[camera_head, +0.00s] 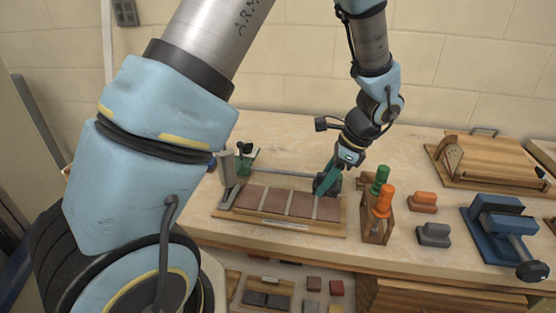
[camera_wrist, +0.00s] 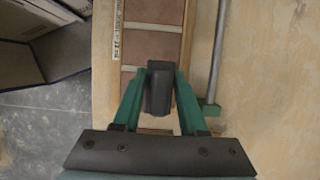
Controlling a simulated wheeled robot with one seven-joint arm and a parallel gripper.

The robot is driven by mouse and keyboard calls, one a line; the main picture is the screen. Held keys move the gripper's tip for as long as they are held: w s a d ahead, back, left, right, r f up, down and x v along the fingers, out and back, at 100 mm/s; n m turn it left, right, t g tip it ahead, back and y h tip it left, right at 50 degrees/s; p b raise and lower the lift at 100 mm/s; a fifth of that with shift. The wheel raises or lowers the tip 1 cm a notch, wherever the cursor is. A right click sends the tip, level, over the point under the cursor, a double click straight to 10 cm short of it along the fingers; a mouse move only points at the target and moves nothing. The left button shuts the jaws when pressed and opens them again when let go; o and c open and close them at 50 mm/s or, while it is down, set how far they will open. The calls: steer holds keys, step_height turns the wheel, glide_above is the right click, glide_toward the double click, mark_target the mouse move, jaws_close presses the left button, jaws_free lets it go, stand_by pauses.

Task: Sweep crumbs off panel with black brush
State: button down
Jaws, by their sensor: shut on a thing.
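The panel (camera_head: 275,220) is a wooden board with a row of reddish-brown tiles and pale joints, lying on the bench. Its tiles (camera_wrist: 150,45) also run up the middle of the wrist view. My gripper (camera_head: 327,181) is at the panel's right end, with green fingers. In the wrist view my gripper (camera_wrist: 160,78) is shut on the black brush (camera_wrist: 158,92), a dark block between the fingertips, over the tile row. The brush hides part of the tiles, and I cannot tell whether it touches them. I cannot make out crumbs.
A wooden holder (camera_head: 377,222) with green- and orange-handled tools stands close right of my gripper. Orange (camera_head: 423,200) and grey (camera_head: 433,234) blocks and a blue vise (camera_head: 497,222) are further right. A metal bar (camera_wrist: 217,55) runs behind the panel. A shelf with small tiles lies below.

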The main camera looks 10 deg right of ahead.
steer(key=shift+r+p, duration=1.9)
steer(key=shift+r, duration=0.6)
